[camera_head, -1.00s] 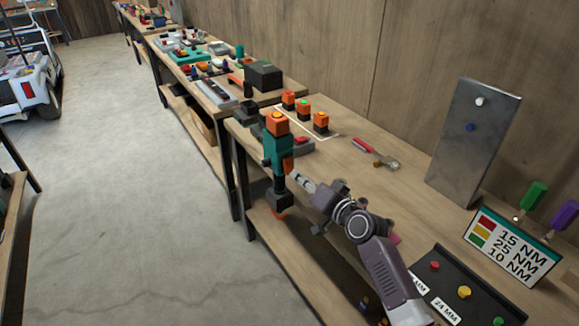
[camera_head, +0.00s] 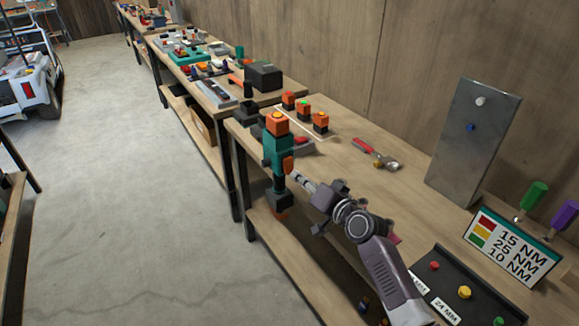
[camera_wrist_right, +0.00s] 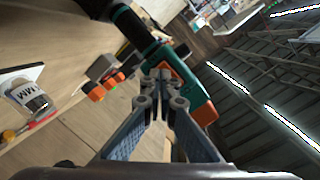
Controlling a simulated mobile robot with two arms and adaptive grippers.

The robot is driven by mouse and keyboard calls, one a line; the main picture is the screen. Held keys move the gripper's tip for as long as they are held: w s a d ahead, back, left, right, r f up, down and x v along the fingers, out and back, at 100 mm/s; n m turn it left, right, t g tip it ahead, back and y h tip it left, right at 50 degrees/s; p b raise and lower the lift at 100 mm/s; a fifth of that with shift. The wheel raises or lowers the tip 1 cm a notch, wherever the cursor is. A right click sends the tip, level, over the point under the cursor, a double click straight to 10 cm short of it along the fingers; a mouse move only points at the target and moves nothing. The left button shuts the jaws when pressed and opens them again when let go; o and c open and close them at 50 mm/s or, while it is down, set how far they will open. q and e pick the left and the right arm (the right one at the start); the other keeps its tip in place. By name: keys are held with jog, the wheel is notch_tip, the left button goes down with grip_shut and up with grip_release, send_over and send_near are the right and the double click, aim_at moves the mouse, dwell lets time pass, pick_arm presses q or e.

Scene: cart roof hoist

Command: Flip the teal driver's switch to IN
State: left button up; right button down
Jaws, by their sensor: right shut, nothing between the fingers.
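The teal driver (camera_head: 276,150) stands upright in front of the bench's front edge, with an orange top and a dark lower end. An orange part (camera_head: 288,165) sits on its right side; whether this is the switch, and its setting, I cannot tell. My right gripper (camera_head: 298,180) is shut and empty, its tips close to the driver's right side below that part. In the right wrist view the shut fingertips (camera_wrist_right: 161,78) overlap the driver's teal body (camera_wrist_right: 188,88); contact is unclear. My left gripper is not in view.
Several orange-topped blocks (camera_head: 303,108) stand on the bench (camera_head: 345,125) behind the driver. A red-handled tool (camera_head: 363,146) lies to the right. A grey metal plate (camera_head: 473,143), a torque sign (camera_head: 513,246) and a black button panel (camera_head: 450,280) are farther right. Open floor lies left.

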jog(key=shift+b+x, duration=0.85)
jog(key=shift+x, duration=0.3)
dwell(0.4)
jog(key=shift+p+v, duration=0.75)
jog(key=shift+v, duration=0.2)
jog(key=shift+p+v, duration=1.2)
jog(key=shift+v, duration=1.4)
